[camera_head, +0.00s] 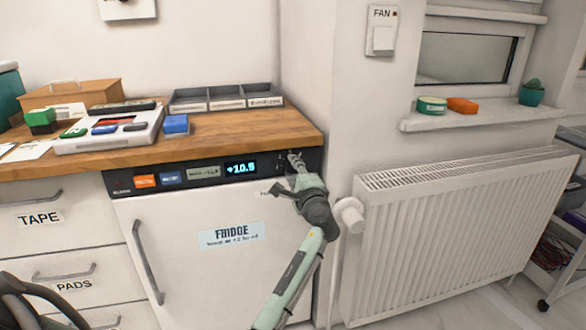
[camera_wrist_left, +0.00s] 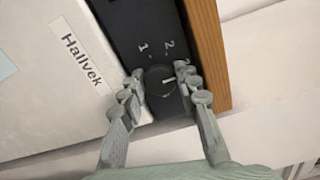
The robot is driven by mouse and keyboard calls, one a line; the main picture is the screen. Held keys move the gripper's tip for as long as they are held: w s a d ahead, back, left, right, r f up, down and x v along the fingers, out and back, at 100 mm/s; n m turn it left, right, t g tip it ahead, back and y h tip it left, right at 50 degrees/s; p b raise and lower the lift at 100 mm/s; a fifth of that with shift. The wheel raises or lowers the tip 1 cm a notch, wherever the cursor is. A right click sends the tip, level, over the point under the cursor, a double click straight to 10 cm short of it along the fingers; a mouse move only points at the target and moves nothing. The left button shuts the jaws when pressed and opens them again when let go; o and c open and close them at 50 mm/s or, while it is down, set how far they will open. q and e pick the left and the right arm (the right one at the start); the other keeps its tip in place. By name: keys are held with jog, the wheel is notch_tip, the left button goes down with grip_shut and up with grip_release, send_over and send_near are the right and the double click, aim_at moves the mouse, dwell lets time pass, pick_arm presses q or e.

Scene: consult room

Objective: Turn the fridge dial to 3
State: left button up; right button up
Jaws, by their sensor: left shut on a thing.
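The fridge (camera_head: 190,262) is a white door under the wooden counter, with a black control strip on top. Its display (camera_head: 241,168) reads +10.5. The dark round dial (camera_wrist_left: 160,82) shows in the left wrist view with a short pale mark pointing to the right. The numbers 1 (camera_wrist_left: 143,47) and 2 (camera_wrist_left: 168,45) are readable beside it; any further number is hidden by the right finger. My left gripper (camera_wrist_left: 163,84) is shut on the dial, one finger on each side. In the head view, my left gripper (camera_head: 297,162) covers the dial. My right gripper is not in view.
The wooden counter (camera_head: 225,138) sits just above the strip and holds a grey tray (camera_head: 190,106) and boxes. A radiator (camera_head: 450,235) with a white valve knob (camera_head: 349,213) stands close on the right. A fridge handle (camera_head: 148,262) is on the left.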

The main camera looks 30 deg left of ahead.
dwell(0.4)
pick_arm(q)
jog(key=o, duration=1.1)
jog(key=shift+s+d, duration=0.1)
jog(key=shift+d, duration=0.05)
jog(key=v, duration=1.1)
jog(key=shift+s+d, duration=0.25)
jog(key=shift+d, duration=0.05)
jog(key=shift+f, duration=0.1)
